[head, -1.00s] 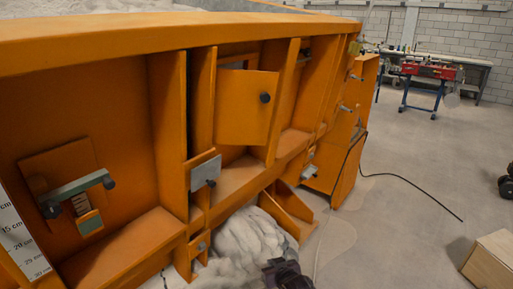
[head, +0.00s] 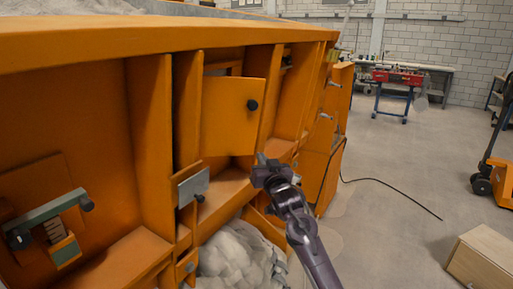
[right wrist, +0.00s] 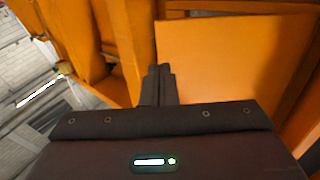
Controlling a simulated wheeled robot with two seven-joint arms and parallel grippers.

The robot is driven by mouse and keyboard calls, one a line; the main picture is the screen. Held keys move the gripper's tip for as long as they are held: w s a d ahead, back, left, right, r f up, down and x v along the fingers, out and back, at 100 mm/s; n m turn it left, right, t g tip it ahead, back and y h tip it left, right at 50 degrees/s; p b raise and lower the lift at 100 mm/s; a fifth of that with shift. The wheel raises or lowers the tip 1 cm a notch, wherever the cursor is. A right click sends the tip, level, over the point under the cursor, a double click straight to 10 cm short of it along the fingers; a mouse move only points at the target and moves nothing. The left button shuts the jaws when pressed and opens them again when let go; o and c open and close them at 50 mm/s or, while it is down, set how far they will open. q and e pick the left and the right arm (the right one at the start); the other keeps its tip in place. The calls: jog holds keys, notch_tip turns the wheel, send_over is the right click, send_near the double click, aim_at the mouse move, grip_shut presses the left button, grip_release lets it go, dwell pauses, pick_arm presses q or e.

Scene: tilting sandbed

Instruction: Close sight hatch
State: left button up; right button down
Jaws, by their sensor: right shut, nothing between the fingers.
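The sight hatch (head: 228,118) is an orange panel with a round black knob (head: 252,105) near its right edge. It stands swung out from the orange sandbed wall, with part of the opening (head: 222,70) visible above it. My right gripper (head: 262,160) is shut and empty, below and slightly right of the knob in the head view. My left gripper is not in view.
Upright orange ribs (head: 188,110) flank the hatch. A grey plate with a dark knob (head: 193,187) sits lower left, and a grey-green lever (head: 48,215) farther left. Pale sand (head: 235,258) is heaped below. A wooden box (head: 485,258) stands on open floor at right.

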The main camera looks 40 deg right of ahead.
aim_at(254, 145)
jog(key=p+x, duration=0.1)
jog(key=x, duration=0.3)
jog(key=shift+w+d+r, duration=0.1)
jog(key=shift+w, duration=0.05)
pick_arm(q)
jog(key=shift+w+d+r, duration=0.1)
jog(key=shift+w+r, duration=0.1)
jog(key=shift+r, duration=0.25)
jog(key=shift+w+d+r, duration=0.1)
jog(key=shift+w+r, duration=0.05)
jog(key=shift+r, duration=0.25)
pick_arm(e)
jog(key=shift+w+d, duration=0.25)
jog(key=shift+w, duration=0.35)
